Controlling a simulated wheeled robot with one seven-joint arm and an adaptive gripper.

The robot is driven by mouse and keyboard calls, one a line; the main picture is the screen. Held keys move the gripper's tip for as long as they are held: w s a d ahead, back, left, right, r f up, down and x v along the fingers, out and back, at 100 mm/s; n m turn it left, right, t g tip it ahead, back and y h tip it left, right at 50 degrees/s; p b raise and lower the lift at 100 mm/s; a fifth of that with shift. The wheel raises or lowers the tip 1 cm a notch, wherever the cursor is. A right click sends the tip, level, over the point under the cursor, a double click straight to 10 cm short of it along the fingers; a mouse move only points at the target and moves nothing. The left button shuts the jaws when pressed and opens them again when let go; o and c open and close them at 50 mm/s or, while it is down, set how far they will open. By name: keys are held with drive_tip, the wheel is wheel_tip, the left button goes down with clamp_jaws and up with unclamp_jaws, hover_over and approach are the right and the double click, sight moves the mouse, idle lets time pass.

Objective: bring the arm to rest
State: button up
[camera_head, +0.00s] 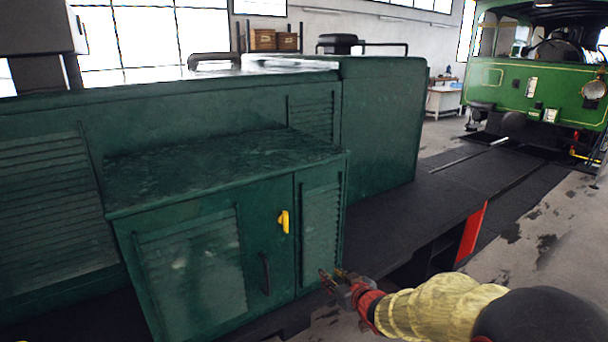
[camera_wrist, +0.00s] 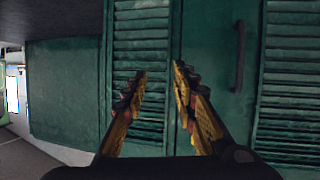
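My gripper (camera_head: 338,278) is at the end of my arm, low and right of centre in the head view, in front of the green cabinet (camera_head: 222,165). In the wrist view its two fingers (camera_wrist: 158,85) stand apart with nothing between them, so it is open and empty. Behind the fingers are the cabinet's louvred panels (camera_wrist: 141,60) and a dark vertical door handle (camera_wrist: 239,55). The same handle (camera_head: 265,273) shows in the head view, with a yellow latch (camera_head: 284,221) above it. No contact between the fingers and the cabinet can be made out.
The cabinet joins a larger dark green machine body (camera_head: 385,130). A dark walkway (camera_head: 400,215) with a red upright panel (camera_head: 470,233) lies to the right. A green steam tram (camera_head: 530,88) and a white table (camera_head: 443,100) stand farther back. Grey floor is open at the right.

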drive_tip(key=s+d+f+m+g+h+b, duration=0.1)
drive_tip(key=s+d+f+m+g+h, duration=0.15)
drive_tip(key=s+d, duration=0.5)
drive_tip(key=s+d+f+m+g+h+b, duration=0.1)
drive_tip(key=s+d+g+h, duration=0.25)
drive_tip(key=s, duration=0.75)
drive_tip(key=s+r+b, duration=0.1)
drive_tip(key=s+r, duration=0.2)
drive_tip(key=s, duration=0.8)
drive_tip(key=s+r+m+g+y+b, duration=0.1)
drive_tip(key=s+r, duration=0.3)
drive_tip(key=s, duration=0.7)
drive_tip(key=shift+s+a+b, duration=0.3)
drive_tip(key=shift+a+b, duration=0.1)
drive_tip(key=shift+b, duration=0.4)
drive_tip(key=shift+r+m, duration=0.15)
drive_tip(key=shift+m, duration=0.1)
